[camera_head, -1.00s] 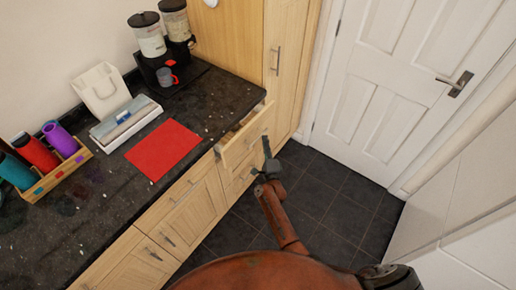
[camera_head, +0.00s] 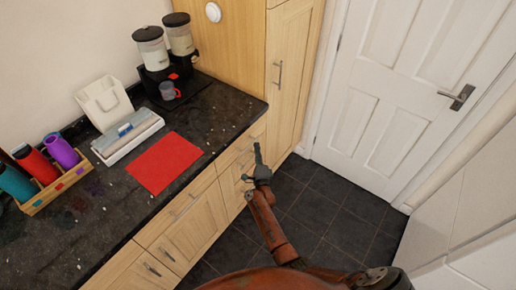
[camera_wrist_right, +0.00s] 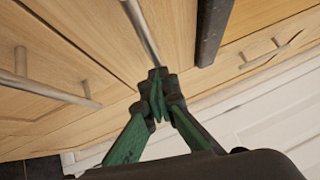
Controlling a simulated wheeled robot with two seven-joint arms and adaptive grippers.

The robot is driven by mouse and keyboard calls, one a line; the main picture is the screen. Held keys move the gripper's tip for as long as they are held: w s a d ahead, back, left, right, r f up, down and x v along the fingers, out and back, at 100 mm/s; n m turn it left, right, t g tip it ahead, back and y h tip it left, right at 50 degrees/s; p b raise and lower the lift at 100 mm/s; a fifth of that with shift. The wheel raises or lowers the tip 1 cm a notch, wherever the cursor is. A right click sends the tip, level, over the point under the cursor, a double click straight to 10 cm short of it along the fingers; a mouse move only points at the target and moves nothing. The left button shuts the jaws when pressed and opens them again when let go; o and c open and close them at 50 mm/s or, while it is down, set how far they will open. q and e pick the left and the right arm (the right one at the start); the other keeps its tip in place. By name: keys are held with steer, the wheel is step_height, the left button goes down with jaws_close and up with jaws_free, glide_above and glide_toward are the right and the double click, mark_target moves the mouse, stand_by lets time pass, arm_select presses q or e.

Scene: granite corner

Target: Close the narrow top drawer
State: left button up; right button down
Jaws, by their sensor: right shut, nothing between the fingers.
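The narrow top drawer (camera_head: 231,157) is under the right end of the dark countertop. Its pale wooden front now looks flush with the cabinet, and no open gap shows. My right gripper (camera_head: 258,148) is shut and empty, right in front of the drawer. In the right wrist view its green fingers (camera_wrist_right: 157,92) are together, with the tips close to the wooden front beside a bar handle (camera_wrist_right: 141,30). I cannot tell whether the tips touch. My left gripper is not in view.
A tall cabinet (camera_head: 295,75) and white door (camera_head: 400,90) stand beyond. Dark floor (camera_head: 325,205) is clear at right.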

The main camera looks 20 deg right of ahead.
steer(key=s+f+p, duration=0.2)
steer(key=s+p, duration=0.1)
steer(key=s, duration=1)
steer(key=shift+a, duration=0.25)
steer(key=shift+f, duration=0.1)
steer(key=s+a+f+n+g+y, duration=0.1)
steer(key=s+f+n+g+y, duration=0.3)
steer(key=s+f, duration=0.6)
steer(key=s+f+n+g, duration=0.2)
steer(key=s+f+n, duration=0.4)
steer(key=f, duration=0.7)
steer(key=s+a+f+n+g+y, duration=0.1)
steer(key=s+f+n+g+y, duration=0.3)
steer(key=s+f, duration=0.65)
steer(key=s+d+f+n+g+h, duration=0.1)
steer(key=s+f, duration=0.4)
steer(key=s, duration=0.7)
steer(key=s+d+f+n+g+h, duration=0.1)
steer(key=s+d+f+n+g, duration=0.2)
steer(key=s, duration=1)
steer(key=s+d+f+n+g+h, duration=0.1)
steer(key=s+f+n+g, duration=0.3)
steer(key=s, duration=0.8)
step_height(320, 180, down, 3)
steer(key=shift+s+d+f+n, duration=0.1)
steer(key=shift+s+d+n, duration=0.25)
steer(key=shift+d+n, duration=0.55)
